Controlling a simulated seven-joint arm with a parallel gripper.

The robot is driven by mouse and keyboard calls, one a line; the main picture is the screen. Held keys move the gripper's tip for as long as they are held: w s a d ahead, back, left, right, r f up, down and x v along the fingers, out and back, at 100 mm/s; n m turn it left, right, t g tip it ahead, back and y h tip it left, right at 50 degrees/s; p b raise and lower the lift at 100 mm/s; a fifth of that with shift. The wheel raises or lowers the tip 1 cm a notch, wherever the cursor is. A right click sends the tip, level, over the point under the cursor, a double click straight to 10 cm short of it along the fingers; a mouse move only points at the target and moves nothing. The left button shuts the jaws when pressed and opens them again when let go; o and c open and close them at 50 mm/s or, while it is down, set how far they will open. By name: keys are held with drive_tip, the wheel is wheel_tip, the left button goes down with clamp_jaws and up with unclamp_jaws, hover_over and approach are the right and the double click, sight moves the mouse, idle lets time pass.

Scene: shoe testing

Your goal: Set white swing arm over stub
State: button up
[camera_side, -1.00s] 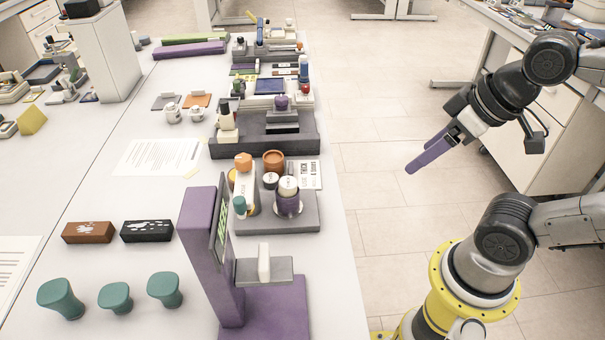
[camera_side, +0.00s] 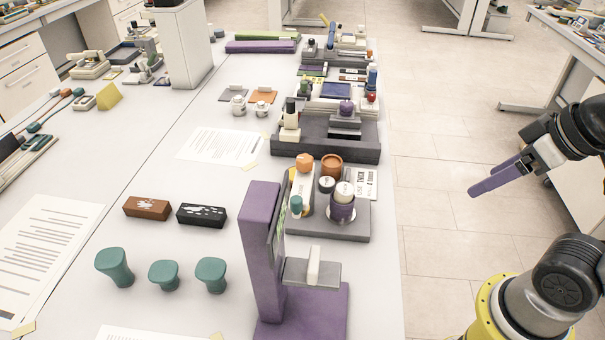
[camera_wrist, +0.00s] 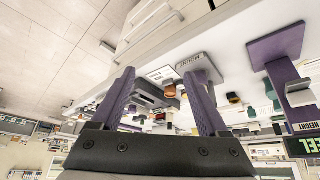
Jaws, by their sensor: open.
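My gripper (camera_side: 497,178) has long purple fingers and hangs empty over the floor, right of the table and well apart from everything on it. In the wrist view its two fingers (camera_wrist: 160,78) stand apart with nothing between them. A long white piece (camera_side: 302,190) with an orange cap and a teal knob is on a grey base (camera_side: 357,222) mid-table; it may be the swing arm. Beside it stands a purple cylinder with a white top (camera_side: 342,203). I cannot tell which part is the stub.
A tall purple stand (camera_side: 262,250) with a grey shelf and white block (camera_side: 314,265) is nearest. A dark grey fixture (camera_side: 365,150) stands behind the base. Teal pieces (camera_side: 164,275) and brown and black blocks (camera_side: 147,208) lie left. Floor between table and arm is clear.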

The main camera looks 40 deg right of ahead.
idle(0.5)
drive_tip(key=shift+c, duration=1.3)
drive_tip(key=shift+s+f+n, duration=0.1)
drive_tip(key=shift+s+n, duration=0.05)
drive_tip(key=shift+n, duration=0.15)
drive_tip(key=shift+c, duration=0.5)
drive_tip(key=w+a+r+n+g, duration=0.1)
drive_tip(key=w+r+n, duration=0.15)
drive_tip(key=r, duration=0.25)
drive_tip(key=w+a+r+n+g, duration=0.1)
drive_tip(key=r+n, duration=0.3)
drive_tip(key=r, duration=0.1)
drive_tip(key=w+a+r+n+g, duration=0.1)
drive_tip(key=w+a+r+n, duration=0.4)
drive_tip(key=w+r, duration=0.15)
drive_tip(key=n+g, duration=0.3)
drive_tip(key=n, duration=0.3)
hover_over(296, 199)
wheel_tip(296, 199, down, 5)
wheel_tip(296, 199, down, 13)
drive_tip(key=shift+f, duration=0.1)
